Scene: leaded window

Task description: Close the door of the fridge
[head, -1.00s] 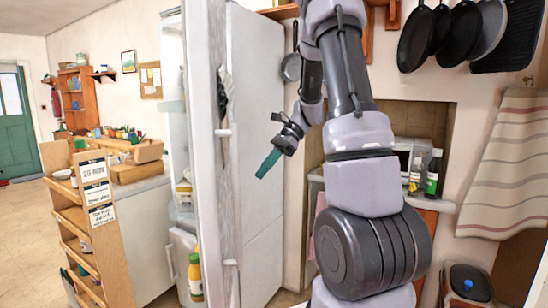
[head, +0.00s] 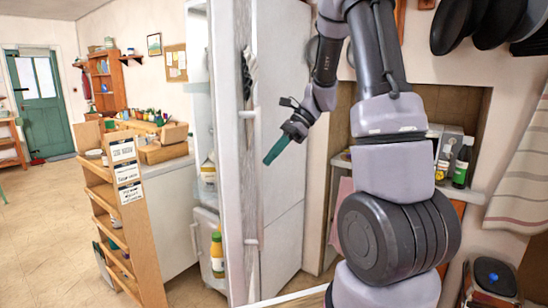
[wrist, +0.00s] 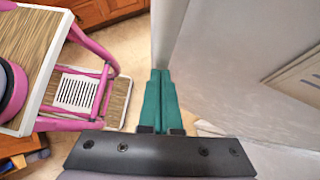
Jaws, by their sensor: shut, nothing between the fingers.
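The white fridge (head: 283,130) stands in the middle of the head view. Its door (head: 230,150) is open and seen nearly edge-on, with bottles (head: 217,250) showing on the inner side at its left. My gripper (head: 272,155) has teal fingers and hangs just right of the door in the head view. In the wrist view my gripper (wrist: 161,78) is shut and empty, its fingertips close to the end of a pale upright panel. I cannot tell whether they touch it.
A wooden shelf rack (head: 125,215) with labels stands left of the fridge. A counter with bottles (head: 460,165) is at the right. A pink-framed stool (wrist: 80,92) shows at the left in the wrist view. Open floor (head: 35,230) lies at the far left.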

